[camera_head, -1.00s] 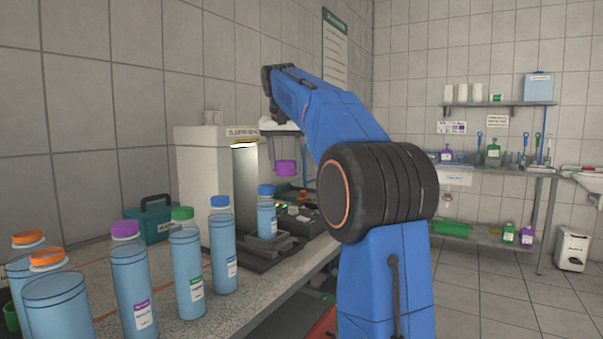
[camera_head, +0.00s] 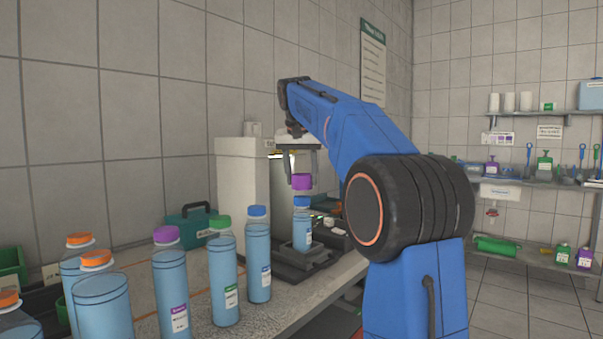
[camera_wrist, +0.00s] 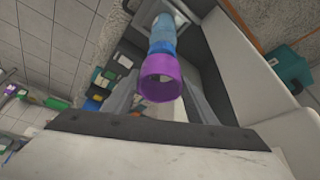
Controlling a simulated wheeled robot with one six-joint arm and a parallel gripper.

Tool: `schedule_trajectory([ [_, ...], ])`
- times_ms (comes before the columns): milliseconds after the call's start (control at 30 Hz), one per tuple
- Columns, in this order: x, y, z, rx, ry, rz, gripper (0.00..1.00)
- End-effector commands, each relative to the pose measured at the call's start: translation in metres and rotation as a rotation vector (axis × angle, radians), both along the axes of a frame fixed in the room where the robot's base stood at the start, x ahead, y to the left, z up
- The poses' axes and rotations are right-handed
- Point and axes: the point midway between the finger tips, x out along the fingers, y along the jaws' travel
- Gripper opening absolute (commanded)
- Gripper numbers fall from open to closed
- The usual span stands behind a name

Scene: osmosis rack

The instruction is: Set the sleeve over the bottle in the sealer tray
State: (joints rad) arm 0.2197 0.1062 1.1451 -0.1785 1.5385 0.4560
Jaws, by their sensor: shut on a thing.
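My gripper (camera_head: 300,168) is shut on a purple sleeve (camera_head: 301,182), a short hollow ring. The sleeve hangs just above a blue-capped bottle (camera_head: 302,230) and lines up with it in the head view. That bottle stands upright in the dark sealer tray (camera_head: 300,262). A thin gap seems to show between sleeve and cap. In the wrist view, the sleeve (camera_wrist: 160,80) is in front of the blue cap (camera_wrist: 162,46), with the bottle (camera_wrist: 166,20) beyond. The sleeve hides part of the cap there.
The white sealer column (camera_head: 240,180) stands left of the tray. Several blue-filled bottles with orange, purple (camera_head: 170,285), green (camera_head: 224,275) and blue (camera_head: 258,262) caps line the counter in front. A teal case (camera_head: 192,225) sits against the wall.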

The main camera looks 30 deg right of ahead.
Motion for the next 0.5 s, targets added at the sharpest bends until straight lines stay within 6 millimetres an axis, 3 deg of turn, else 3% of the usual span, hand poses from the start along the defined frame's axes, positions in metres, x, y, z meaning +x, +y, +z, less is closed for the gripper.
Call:
schedule_trajectory([
  [500, 0.0, 0.0, -0.02, 0.001, 0.001, 0.0, 0.31],
])
